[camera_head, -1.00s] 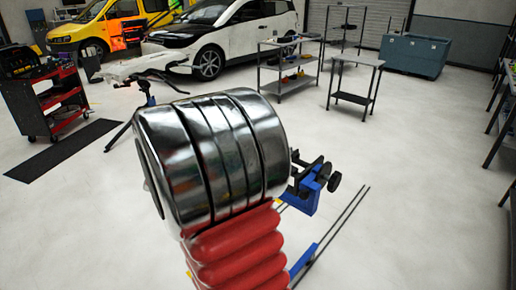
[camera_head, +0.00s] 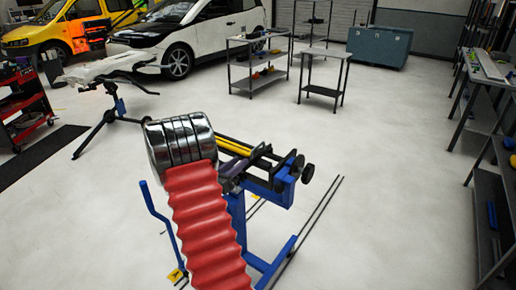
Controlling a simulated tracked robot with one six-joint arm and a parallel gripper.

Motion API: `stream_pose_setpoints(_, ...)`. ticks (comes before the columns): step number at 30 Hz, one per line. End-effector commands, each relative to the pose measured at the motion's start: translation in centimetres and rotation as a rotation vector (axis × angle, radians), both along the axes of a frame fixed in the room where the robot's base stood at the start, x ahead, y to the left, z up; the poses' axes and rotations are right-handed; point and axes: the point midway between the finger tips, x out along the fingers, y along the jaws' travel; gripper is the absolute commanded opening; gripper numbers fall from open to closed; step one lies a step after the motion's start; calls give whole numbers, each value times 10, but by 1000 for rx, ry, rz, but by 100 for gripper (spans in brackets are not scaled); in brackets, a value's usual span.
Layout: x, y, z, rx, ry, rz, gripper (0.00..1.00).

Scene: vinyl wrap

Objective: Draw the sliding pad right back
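A blue stand (camera_head: 236,215) with a black clamp-like top and dark round knobs (camera_head: 300,170) stands on the floor at the picture's centre. Two yellow bars (camera_head: 233,146) lie at the top of it. I cannot tell which part is the sliding pad. My arm, with chrome rings and a red ribbed sleeve, rises in front of the stand and covers its left part. A dark grey-purple piece shows beside the chrome rings. I cannot tell whether it belongs to the stand or to my gripper. No gripper fingers can be made out.
A grey table (camera_head: 324,54) and a shelf rack (camera_head: 256,68) stand behind. A tripod stand (camera_head: 108,118) and a red tool cart (camera_head: 22,112) are at left. Work benches (camera_head: 480,80) line the right side. Open white floor lies right of the stand.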

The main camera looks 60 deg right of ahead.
Motion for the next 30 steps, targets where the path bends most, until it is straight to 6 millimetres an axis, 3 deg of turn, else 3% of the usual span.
stream_pose_setpoints(8, 0, -2, 1, 0, -2, 2, 28)
stream_pose_setpoints(14, -3, -16, 0, 1, -2, 0, 28)
stream_pose_setpoints(30, -16, -96, 1, 0, -3, -1, 28)
